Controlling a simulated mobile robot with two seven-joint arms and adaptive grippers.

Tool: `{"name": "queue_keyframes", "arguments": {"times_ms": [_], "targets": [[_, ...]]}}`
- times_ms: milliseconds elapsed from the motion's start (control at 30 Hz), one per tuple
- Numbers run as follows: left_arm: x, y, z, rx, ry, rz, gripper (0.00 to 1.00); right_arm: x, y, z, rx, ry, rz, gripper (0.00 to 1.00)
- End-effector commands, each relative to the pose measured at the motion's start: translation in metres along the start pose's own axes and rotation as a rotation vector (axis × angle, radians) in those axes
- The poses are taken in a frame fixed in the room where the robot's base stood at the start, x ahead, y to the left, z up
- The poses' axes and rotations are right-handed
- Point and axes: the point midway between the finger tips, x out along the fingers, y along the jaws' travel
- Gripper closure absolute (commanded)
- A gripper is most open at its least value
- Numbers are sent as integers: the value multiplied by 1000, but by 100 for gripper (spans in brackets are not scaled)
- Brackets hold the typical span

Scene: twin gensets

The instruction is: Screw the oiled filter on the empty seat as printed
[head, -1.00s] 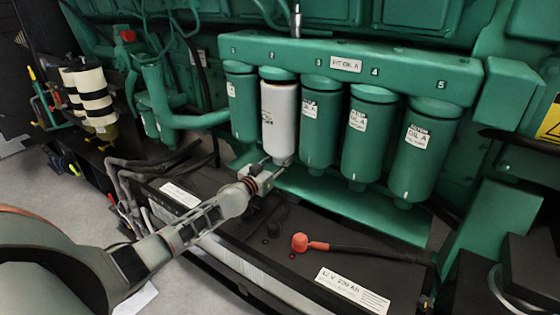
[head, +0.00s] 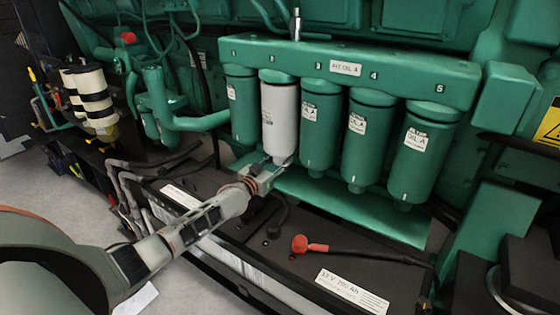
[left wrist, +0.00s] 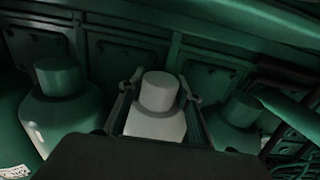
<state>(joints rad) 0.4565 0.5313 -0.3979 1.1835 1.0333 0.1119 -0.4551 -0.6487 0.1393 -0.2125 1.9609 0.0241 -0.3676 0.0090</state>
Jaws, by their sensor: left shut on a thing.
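The white filter (head: 280,122) stands upright under position 2 of the green filter header (head: 346,68), between green filters. Its top is at the header's underside; I cannot tell whether its thread is engaged. My left gripper (head: 277,163) is shut on the filter's lower end from below. In the left wrist view the white filter's bottom stub (left wrist: 158,92) sits between the two fingers of the gripper (left wrist: 158,108). The seat itself is hidden behind the filter's top. My right gripper is out of view.
Green filters at position 1 (head: 241,108) and position 3 (head: 321,128) stand close on either side. A green ledge (head: 370,212) runs below the filters. A battery (head: 300,262) with a red-capped cable (head: 300,244) lies in front. Striped cylinders (head: 92,95) stand at left.

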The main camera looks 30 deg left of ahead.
Motion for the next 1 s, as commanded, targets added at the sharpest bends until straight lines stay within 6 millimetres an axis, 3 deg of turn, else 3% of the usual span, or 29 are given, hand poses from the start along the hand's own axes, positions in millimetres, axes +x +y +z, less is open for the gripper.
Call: {"name": "queue_keyframes", "arguments": {"times_ms": [33,1000], "targets": [[1,0,-7,-2,9,-1,100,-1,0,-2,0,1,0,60],[1,-1,-10,-2,9,-1,100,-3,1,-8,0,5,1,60]]}}
